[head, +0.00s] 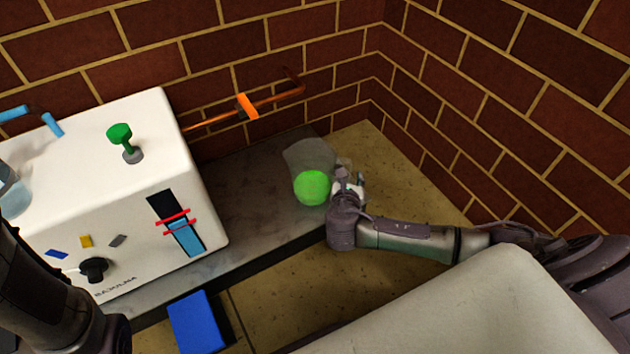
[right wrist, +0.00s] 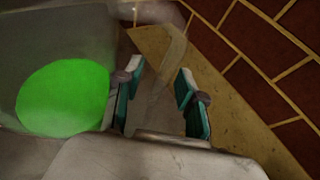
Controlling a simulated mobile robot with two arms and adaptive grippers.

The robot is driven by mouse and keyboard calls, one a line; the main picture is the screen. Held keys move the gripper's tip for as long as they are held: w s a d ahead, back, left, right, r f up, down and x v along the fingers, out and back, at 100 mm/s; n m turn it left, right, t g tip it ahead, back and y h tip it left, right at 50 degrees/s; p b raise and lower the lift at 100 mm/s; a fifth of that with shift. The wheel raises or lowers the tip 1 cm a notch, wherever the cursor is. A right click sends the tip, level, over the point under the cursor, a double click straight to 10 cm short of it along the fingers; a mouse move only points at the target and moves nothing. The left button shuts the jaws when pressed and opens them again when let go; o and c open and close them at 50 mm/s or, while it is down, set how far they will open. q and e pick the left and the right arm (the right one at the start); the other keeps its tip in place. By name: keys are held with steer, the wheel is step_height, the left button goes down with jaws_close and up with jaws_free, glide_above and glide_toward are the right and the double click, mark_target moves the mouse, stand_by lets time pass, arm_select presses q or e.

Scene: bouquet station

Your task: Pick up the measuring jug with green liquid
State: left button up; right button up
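The measuring jug (head: 308,153) is clear, with bright green liquid (head: 312,188) low in it. It stands on the grey counter, right of the white machine. In the right wrist view the jug (right wrist: 60,45) fills the left side, and its translucent handle (right wrist: 176,50) reaches across the gap in front of the fingers. My right gripper (head: 348,182) is at the jug's right, handle side. In the right wrist view my right gripper (right wrist: 160,95) has its two teal-padded fingers apart, with the handle at or just beyond the gap; contact is unclear. My left gripper is out of view.
A white machine (head: 110,200) with a green knob (head: 120,134) stands on the counter (head: 240,195) at left. An orange pipe (head: 275,98) runs along the brick wall behind. A blue block (head: 197,322) is below the counter's front edge.

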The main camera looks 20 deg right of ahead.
jaws_close()
stand_by(0.3)
steer(key=shift+r, duration=0.2)
